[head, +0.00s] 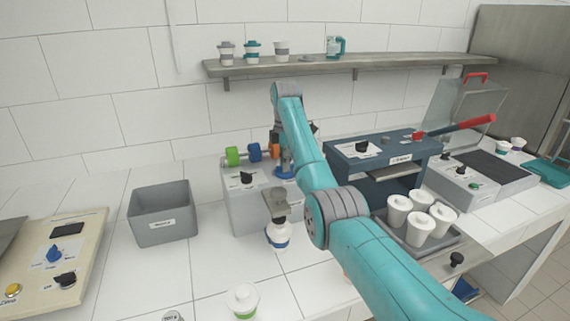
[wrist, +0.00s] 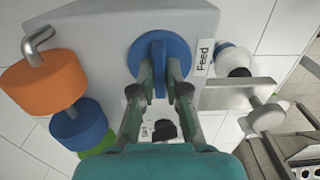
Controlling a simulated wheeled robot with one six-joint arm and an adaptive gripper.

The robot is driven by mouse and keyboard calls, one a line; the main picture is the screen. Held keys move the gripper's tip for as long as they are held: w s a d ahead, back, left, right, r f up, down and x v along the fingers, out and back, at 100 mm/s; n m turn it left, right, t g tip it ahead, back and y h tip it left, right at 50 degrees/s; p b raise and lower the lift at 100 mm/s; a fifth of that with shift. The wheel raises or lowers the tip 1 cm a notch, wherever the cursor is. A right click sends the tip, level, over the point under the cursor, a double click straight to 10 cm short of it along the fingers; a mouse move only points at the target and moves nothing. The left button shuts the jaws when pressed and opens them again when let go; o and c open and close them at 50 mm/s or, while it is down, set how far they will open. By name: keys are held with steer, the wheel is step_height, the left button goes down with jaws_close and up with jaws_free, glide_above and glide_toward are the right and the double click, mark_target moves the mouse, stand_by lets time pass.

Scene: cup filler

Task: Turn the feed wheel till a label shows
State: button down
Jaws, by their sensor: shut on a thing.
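The feed wheel (wrist: 157,47) is a blue disc on the grey labelling box, beside a white "Feed" sign (wrist: 204,57) in the wrist view. My gripper (wrist: 161,75) is shut on the feed wheel, one finger on each side of its raised middle. In the head view a bit of blue at the wheel (head: 285,172) shows below my wrist; my arm hides most of that spot. A flat grey plate (wrist: 237,94) sticks out from the box on the side of the sign, and its visible face looks bare.
A white bottle-like item with a blue band (head: 278,239) stands under the plate. A grey bin (head: 163,226) is to the left, and several white cups (head: 420,227) stand in a tray to the right.

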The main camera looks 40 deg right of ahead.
steer(key=shift+m, duration=0.3)
steer(key=m, duration=0.6)
steer(key=shift+w+r, duration=0.1)
steer(key=m, duration=0.3)
steer(key=shift+m, duration=0.4)
steer(key=m, duration=0.3)
steer(key=shift+m, duration=0.3)
steer(key=m, duration=1.1)
steer(key=shift+m, duration=0.3)
